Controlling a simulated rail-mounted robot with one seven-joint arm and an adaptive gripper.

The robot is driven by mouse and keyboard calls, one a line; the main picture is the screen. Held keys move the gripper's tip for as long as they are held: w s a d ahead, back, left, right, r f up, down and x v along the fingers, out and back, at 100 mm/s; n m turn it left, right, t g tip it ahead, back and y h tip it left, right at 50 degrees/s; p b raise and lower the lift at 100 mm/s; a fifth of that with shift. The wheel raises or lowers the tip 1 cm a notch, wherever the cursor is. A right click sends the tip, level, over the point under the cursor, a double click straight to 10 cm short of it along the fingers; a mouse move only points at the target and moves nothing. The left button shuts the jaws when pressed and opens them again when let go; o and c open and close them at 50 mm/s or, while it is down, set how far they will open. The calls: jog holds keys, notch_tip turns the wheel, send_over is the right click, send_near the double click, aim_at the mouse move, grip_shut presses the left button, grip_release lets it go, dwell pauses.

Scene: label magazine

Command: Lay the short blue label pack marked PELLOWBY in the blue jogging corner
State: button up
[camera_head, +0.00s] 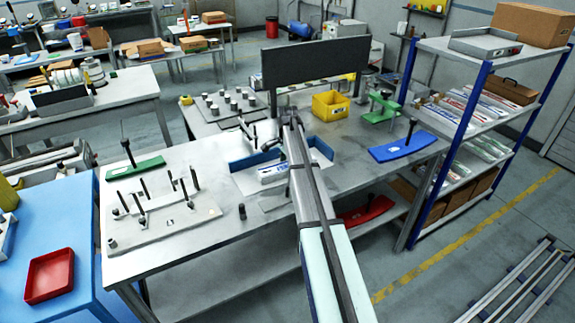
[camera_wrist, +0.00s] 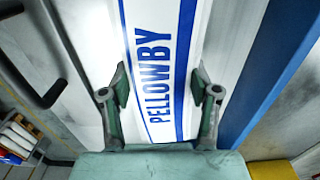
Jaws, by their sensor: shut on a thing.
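The label pack marked PELLOWBY (camera_wrist: 158,75) is white with blue stripes and blue lettering. In the wrist view my gripper (camera_wrist: 161,90) has a finger on each side of it and is shut on it. In the head view the pack (camera_head: 273,172) is partly covered by my arm and lies within the blue jogging corner. The corner's blue walls (camera_head: 255,160) stand behind it and to its right. In the wrist view a blue wall (camera_wrist: 272,70) runs beside the pack, with a pale gap between. I cannot tell whether the pack touches the corner's floor.
A pegged plate (camera_head: 160,218) stands left of the corner, with a green curved piece (camera_head: 148,166) behind it. A blue curved piece (camera_head: 404,147) lies to the right. A yellow bin (camera_head: 330,106) and a dark panel (camera_head: 315,63) stand behind. A shelf rack (camera_head: 480,50) bounds the right.

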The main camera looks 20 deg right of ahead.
jog(key=shift+f, duration=0.15)
jog(key=o, duration=1.4)
notch_tip(320, 180, up, 12)
jog(key=b, duration=0.3)
jog(key=shift+r, duration=0.2)
